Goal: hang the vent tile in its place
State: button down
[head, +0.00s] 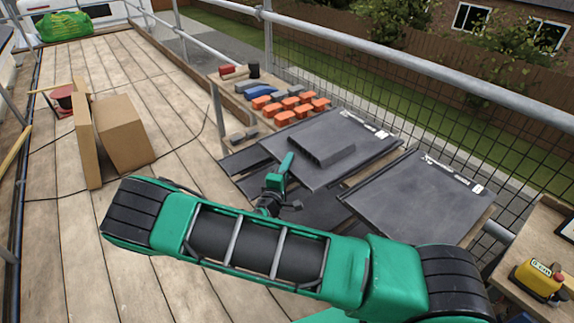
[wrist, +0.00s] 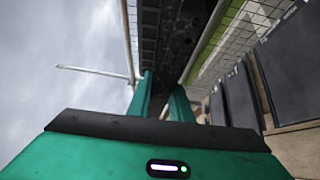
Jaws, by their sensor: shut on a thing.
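My gripper (head: 285,163) is shut on the vent tile (head: 322,149), a dark grey piece with a raised, box-like shape and a slatted edge. In the head view it shows just right of my fingers, in front of dark sheets. In the wrist view, my two green fingers (wrist: 163,95) stand on either side of a dark, rough-textured body (wrist: 168,45) that reaches up away from the camera. How far the tile is above the sheets is hard to tell. The place where it hangs cannot be made out in these views.
Dark slates with white labels lie in a left stack (head: 345,128) and a right stack (head: 420,200). A cardboard box (head: 123,132) stands left, a yellow device (head: 540,280) right. Guardrails (head: 420,65) edge the wooden deck.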

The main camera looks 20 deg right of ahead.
jog(key=c, duration=1.6)
grip_release()
